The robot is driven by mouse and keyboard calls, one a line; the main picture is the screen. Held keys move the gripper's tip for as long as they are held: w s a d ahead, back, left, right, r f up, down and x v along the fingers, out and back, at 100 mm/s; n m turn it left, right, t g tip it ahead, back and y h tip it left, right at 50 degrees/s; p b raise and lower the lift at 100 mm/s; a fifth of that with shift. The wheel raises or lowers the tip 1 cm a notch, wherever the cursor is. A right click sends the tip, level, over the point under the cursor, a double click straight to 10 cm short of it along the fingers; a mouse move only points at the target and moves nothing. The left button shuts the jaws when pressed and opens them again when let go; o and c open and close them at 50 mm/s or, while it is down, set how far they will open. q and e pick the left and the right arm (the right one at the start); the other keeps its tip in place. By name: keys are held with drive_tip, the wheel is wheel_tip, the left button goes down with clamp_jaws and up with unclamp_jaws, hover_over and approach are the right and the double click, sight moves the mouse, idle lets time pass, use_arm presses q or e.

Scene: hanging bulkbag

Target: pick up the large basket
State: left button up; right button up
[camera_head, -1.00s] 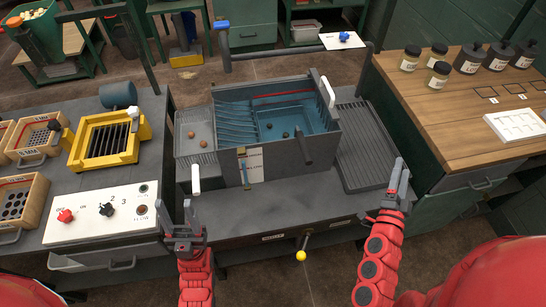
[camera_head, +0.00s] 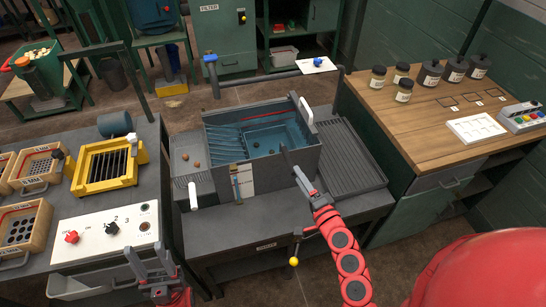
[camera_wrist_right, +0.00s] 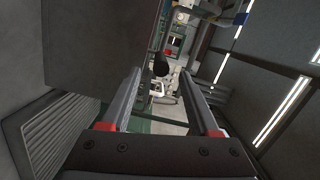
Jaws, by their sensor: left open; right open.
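The large basket is not clearly marked; the likeliest thing is a big grey box (camera_head: 295,162) with a blue ribbed inside, in the middle of the bench. White grips show on its right rim (camera_head: 306,107) and low at its left (camera_head: 193,195). My right gripper (camera_head: 299,176) is open and empty at its front right corner, by a dark handle that it partly overlaps. In the right wrist view a black knob (camera_wrist_right: 161,64) shows between the open fingers (camera_wrist_right: 161,82), seemingly beyond the tips. My left gripper (camera_head: 148,262) is open and empty, before the control panel, partly cut off.
A ribbed grey drainboard (camera_head: 350,160) lies right of the box, a shallow tray (camera_head: 188,150) left. A white control panel (camera_head: 105,235) and yellow rack (camera_head: 103,165) stand further left. A wooden table (camera_head: 430,120) with jars is at the right. A yellow-knobbed lever (camera_head: 294,261) hangs below the bench.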

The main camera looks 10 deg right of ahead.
sight(288, 157)
drive_tip(key=w, duration=0.4)
drive_tip(key=shift+a+p, duration=0.35)
drive_tip(key=shift+w, duration=0.45)
drive_tip(key=w, duration=0.3)
drive_tip(key=w+p, duration=0.1)
drive_tip(key=shift+w+a, duration=0.25)
drive_tip(key=shift+a, duration=0.1)
clamp_jaws()
idle(0.3)
